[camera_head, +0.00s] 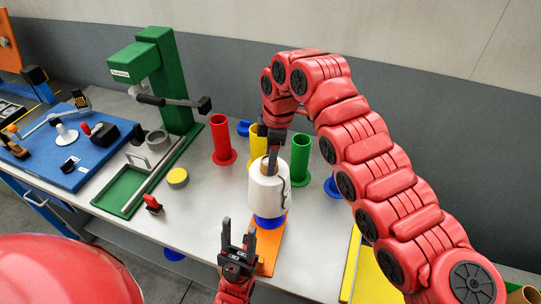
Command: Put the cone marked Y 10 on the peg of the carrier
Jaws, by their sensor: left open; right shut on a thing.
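A white yarn cone (266,188) stands near the middle of the table, roughly upright, with a brown core end at its top. Dark marking shows at its right edge but cannot be read. My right gripper (271,158) is shut on the cone's top from above. The orange carrier (268,250) lies under and in front of the cone, with a blue round part (268,221) directly below the cone. The peg is hidden; I cannot tell whether the cone is around it or above it. My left gripper (238,237) is open and empty, just in front of the cone, beside the carrier.
Red (221,140), yellow (258,142) and green (300,160) flanged tubes stand close behind the cone. A green press-like stand (172,85) and a blue board (75,150) with tools are at left. A yellow-topped disc (177,177) lies left of centre. A yellow panel (372,275) is at right.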

